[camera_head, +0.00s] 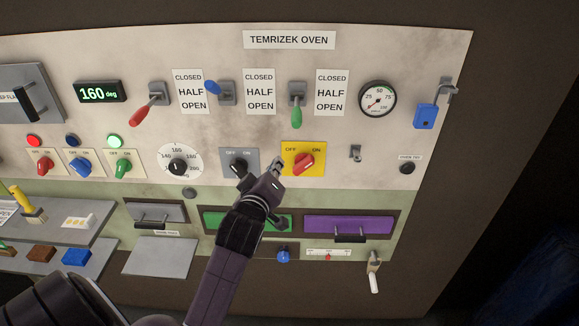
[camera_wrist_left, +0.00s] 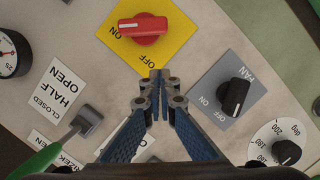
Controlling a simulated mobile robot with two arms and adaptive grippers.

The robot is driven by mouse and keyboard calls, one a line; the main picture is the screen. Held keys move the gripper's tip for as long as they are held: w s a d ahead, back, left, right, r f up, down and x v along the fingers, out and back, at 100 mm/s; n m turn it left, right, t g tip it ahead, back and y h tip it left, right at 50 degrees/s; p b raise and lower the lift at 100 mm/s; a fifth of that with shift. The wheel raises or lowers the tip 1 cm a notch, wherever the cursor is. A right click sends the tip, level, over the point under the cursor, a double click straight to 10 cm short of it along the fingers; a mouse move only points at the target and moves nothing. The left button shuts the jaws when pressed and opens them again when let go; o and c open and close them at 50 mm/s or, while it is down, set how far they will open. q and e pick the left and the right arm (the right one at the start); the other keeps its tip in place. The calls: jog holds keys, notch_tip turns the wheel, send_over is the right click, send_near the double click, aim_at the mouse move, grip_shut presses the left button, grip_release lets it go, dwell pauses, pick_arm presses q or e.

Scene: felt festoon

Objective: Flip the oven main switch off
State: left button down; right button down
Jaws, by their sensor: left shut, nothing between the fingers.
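The oven main switch is a red rotary knob (camera_head: 304,163) on a yellow plate marked OFF and ON. In the head view its handle slants up toward ON. The left wrist view shows the red knob (camera_wrist_left: 143,27) large at the top, its white mark toward ON. My left gripper (camera_head: 278,165) is shut and empty, its tips in front of the plate's left edge, beside the knob. In the wrist view the shut fingertips (camera_wrist_left: 157,78) lie just below the yellow plate's edge, apart from the knob. Whether they touch the panel is unclear.
A black FAN knob (camera_head: 239,165) on a grey plate sits left of the yellow plate. Levers with red, blue and green handles (camera_head: 297,117) are above. A gauge (camera_head: 378,98) and blue padlock (camera_head: 424,117) are at right. A purple drawer (camera_head: 340,225) is below.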

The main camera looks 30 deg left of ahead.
aim_at(303, 164)
pick_arm(q)
jog(key=w+f, duration=0.1)
jog(key=w+d+f+p, duration=0.1)
jog(key=w, duration=0.1)
jog(key=shift+f, duration=0.3)
jog(key=shift+w+d+f, duration=0.2)
jog(key=shift+d+f, duration=0.05)
jog(key=shift+d, duration=0.1)
jog(key=shift+f, duration=0.1)
